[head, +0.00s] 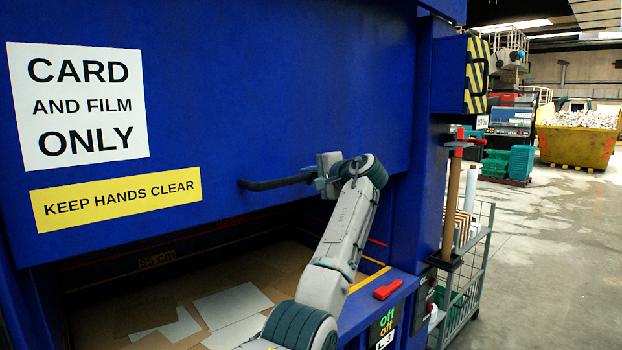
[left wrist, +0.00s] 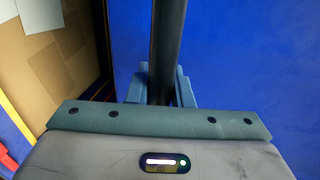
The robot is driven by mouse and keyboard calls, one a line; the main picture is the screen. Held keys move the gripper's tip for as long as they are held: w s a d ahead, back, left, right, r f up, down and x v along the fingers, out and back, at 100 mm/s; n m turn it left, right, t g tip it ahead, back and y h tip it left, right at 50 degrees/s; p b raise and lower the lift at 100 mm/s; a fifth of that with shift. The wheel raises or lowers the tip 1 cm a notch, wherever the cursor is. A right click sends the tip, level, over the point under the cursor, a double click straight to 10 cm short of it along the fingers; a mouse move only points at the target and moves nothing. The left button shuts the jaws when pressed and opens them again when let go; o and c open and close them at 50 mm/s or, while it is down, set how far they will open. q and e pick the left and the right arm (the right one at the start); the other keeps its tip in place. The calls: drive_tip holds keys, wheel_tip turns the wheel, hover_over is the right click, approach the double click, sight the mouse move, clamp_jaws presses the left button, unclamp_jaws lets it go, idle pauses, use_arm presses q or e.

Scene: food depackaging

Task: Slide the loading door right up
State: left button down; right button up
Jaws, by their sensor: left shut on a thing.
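The blue loading door (head: 260,90) carries a white sign and a yellow sign, and it is partly raised above a dark opening. A black bar handle (head: 270,183) runs along its lower part. My left gripper (head: 322,180) is shut on the right part of this handle. In the left wrist view the handle (left wrist: 167,45) passes between the fingers of my gripper (left wrist: 160,85), against the blue door (left wrist: 240,50). My right gripper is not in view.
Flat cardboard and white sheets (head: 232,305) lie inside the opening. A red handle (head: 388,289) sits on the ledge at its right. A wire trolley (head: 468,290) and a wooden-handled tool (head: 452,205) stand right of the machine. Open floor (head: 560,230) lies beyond.

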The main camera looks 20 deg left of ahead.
use_arm(q)
drive_tip(key=c, duration=1.3)
unclamp_jaws()
drive_tip(key=shift+a+r, duration=0.1)
drive_tip(key=shift+a, duration=0.05)
drive_tip(key=shift+w+a+f, duration=0.1)
drive_tip(key=shift+a+f, duration=0.05)
drive_tip(key=shift+f, duration=0.05)
drive_tip(key=shift+d, duration=0.3)
drive_tip(key=b+v, duration=0.5)
drive_tip(key=v, duration=0.5)
drive_tip(key=shift+b, duration=0.3)
